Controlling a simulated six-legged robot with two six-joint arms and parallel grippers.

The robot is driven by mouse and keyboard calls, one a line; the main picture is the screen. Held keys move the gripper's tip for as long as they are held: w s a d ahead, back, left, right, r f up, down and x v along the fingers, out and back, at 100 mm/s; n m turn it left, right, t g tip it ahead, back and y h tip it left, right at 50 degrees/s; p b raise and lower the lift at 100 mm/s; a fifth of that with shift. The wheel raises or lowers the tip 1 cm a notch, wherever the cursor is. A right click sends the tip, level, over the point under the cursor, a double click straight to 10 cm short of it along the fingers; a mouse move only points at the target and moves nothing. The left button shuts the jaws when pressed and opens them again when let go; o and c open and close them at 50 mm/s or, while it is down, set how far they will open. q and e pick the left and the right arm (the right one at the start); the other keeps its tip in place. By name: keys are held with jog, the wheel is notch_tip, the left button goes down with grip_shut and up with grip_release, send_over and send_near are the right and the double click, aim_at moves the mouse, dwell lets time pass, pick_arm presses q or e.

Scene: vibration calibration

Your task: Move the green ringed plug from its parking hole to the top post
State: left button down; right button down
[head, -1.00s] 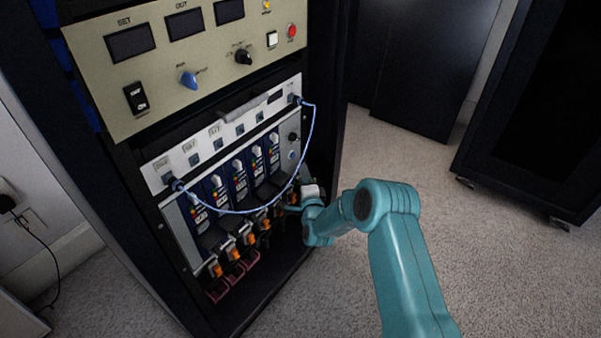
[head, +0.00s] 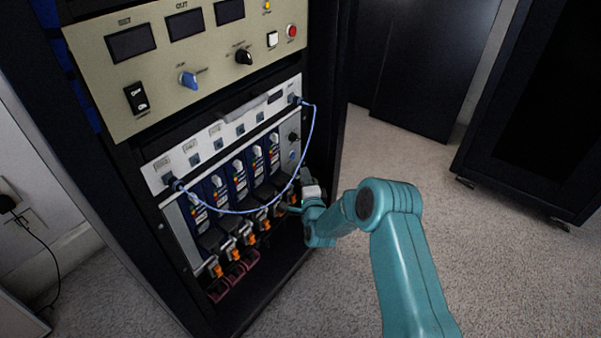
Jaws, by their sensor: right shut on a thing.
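My right gripper (head: 296,209) is at the lower right of the module panel in the rack, its fingers small and partly hidden by my own wrist. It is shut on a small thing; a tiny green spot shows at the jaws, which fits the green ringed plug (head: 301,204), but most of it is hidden. The parking hole cannot be made out. On the panel's right strip are a black knob-like post (head: 293,137) and a blue one (head: 291,155) below it; I cannot tell whether either is the top post. My left gripper is not in view.
A blue cable (head: 311,150) loops across the module front between two sockets. Several orange-tipped levers (head: 232,253) stick out below the modules. A beige control panel (head: 190,60) is above. Carpet is clear right of the rack; a dark cabinet (head: 540,110) stands at the far right.

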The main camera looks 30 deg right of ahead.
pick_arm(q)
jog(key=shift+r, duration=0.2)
pick_arm(e)
jog(key=shift+s+d, duration=0.35)
jog(key=shift+s, duration=0.5)
jog(key=shift+s+d, duration=0.3)
jog(key=shift+s, duration=0.5)
